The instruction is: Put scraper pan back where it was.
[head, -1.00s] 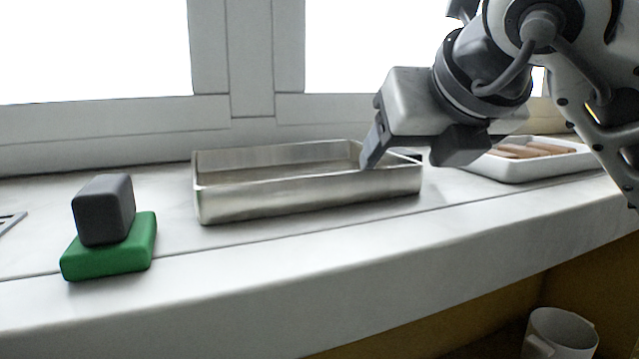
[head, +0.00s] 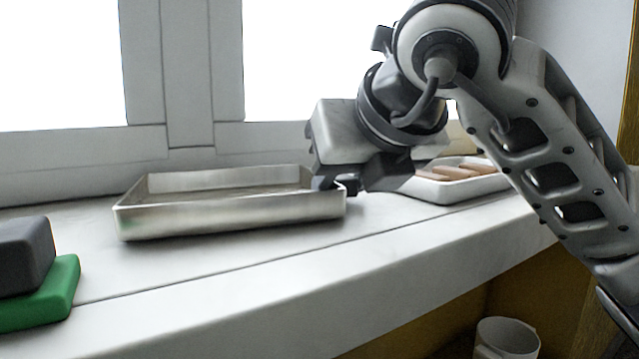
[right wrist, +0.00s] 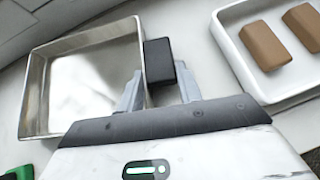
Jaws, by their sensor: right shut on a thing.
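The scraper pan, a shallow rectangular metal tray (head: 230,215), is on or just above the white sill; I cannot tell which. It also shows in the right wrist view (right wrist: 38,95), empty inside. My right gripper (head: 336,184) is at the pan's right end. In the right wrist view its fingers (right wrist: 158,90) straddle the pan's right wall and a black block (right wrist: 158,60) against it, one finger inside the pan, one beyond the block. It is shut on the pan there. The fingertips are partly hidden in the head view. My left gripper is not in view.
A grey block (head: 24,255) lies on a green block (head: 45,300) at the front left. A white tray (head: 450,193) with brown bars stands right of the pan, behind my right arm. A white cup (head: 507,340) is below the sill. The window is behind.

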